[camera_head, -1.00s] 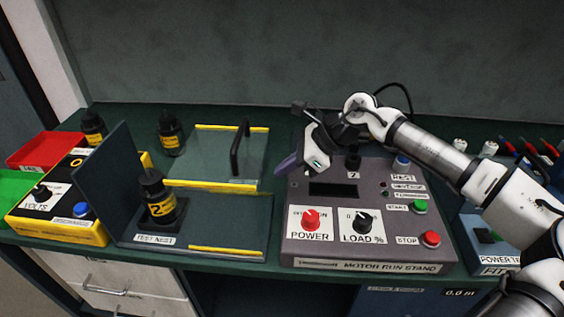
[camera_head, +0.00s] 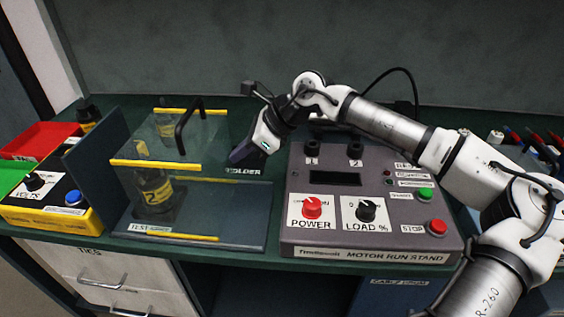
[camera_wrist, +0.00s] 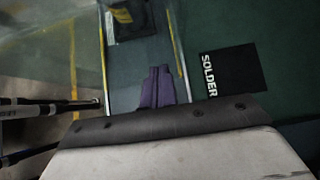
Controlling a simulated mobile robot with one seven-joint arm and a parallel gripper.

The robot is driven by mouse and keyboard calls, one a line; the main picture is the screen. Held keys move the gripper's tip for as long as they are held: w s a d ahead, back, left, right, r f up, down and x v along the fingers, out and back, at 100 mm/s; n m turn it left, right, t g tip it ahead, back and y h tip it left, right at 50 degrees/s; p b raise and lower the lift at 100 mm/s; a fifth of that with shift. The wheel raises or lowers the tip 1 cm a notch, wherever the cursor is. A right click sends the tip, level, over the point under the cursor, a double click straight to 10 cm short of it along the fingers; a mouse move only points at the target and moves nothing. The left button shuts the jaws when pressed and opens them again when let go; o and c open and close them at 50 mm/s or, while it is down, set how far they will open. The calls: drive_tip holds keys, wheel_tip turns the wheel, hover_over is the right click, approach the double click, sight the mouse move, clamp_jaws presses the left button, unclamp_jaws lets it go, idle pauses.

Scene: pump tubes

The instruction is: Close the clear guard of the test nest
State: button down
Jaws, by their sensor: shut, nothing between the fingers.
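The clear guard (camera_head: 158,150) of the test nest is a see-through cover with yellow edges and a black handle (camera_head: 185,128). It stands over the dark nest base (camera_head: 235,228), at its left part, close to the dark upright side wall (camera_head: 95,185). I cannot tell whether it touches the wall. My gripper (camera_head: 240,153) is shut and empty, just right of the guard and apart from the handle. In the wrist view its purple fingers (camera_wrist: 157,88) point over the nest, with the guard at left.
The grey motor run stand (camera_head: 370,252) is to the right. A black SOLDER mat (camera_wrist: 233,70) lies behind the nest base's right side. A yellow volts box (camera_head: 50,213) and red (camera_head: 40,138) and green trays are at the left. The right part of the nest base is clear.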

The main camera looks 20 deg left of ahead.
drive_tip(key=s+a+b, duration=0.2)
drive_tip(key=a, duration=0.6)
drive_tip(key=shift+s+a, duration=0.2)
drive_tip(key=shift+a+r, duration=0.1)
drive_tip(key=shift+r, duration=0.05)
